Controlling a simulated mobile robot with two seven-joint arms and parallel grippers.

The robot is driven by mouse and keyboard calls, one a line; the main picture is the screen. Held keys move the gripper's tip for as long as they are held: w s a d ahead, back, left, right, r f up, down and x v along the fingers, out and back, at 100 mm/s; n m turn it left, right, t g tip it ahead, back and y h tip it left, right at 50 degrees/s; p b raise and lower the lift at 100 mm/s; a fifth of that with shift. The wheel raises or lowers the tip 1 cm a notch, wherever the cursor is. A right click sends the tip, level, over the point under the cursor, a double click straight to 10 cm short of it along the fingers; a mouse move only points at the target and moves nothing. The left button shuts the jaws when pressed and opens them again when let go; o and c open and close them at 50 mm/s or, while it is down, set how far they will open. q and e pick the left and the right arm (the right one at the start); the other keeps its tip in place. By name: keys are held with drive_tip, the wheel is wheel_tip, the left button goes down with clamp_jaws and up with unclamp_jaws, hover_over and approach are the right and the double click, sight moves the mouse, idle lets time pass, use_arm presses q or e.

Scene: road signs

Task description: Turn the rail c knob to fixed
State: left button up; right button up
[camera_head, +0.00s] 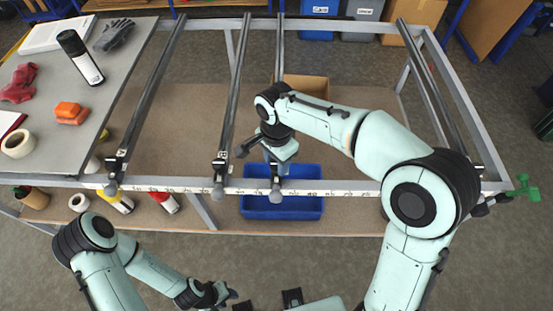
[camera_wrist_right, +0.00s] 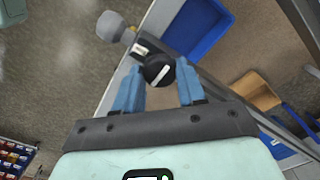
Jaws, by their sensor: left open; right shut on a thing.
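The third rail from the left (camera_head: 279,60), which I take to be rail c, runs to the front beam, where a grey round end (camera_head: 276,196) sticks out. It also shows as a grey end (camera_wrist_right: 115,27) in the right wrist view. A black round knob with a white pointer line (camera_wrist_right: 158,70) lies between the blue fingers of my right gripper (camera_wrist_right: 160,82), shut on it. The line is slanted; I cannot read the label beside it. In the head view the right gripper (camera_head: 276,165) hides the knob. My left gripper (camera_head: 228,294) is open and empty at the bottom.
A blue bin (camera_head: 308,206) sits below the front beam. Other rails (camera_head: 235,85) run alongside. A grey tabletop at left (camera_head: 120,75) holds a spray can, gloves, orange blocks and tape. A green clamp (camera_head: 523,188) is at the right corner.

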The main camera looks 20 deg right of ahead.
sight(276, 164)
drive_tip(key=o, duration=1.1)
drive_tip(key=shift+c, duration=0.2)
drive_tip(key=shift+r, duration=0.1)
use_arm(q)
drive_tip(key=w+r+p, duration=0.2)
drive_tip(key=r, duration=0.1)
use_arm(e)
wheel_tip(276, 164, up, 13)
drive_tip(key=shift+r, duration=0.2)
drive_tip(key=shift+f, duration=0.1)
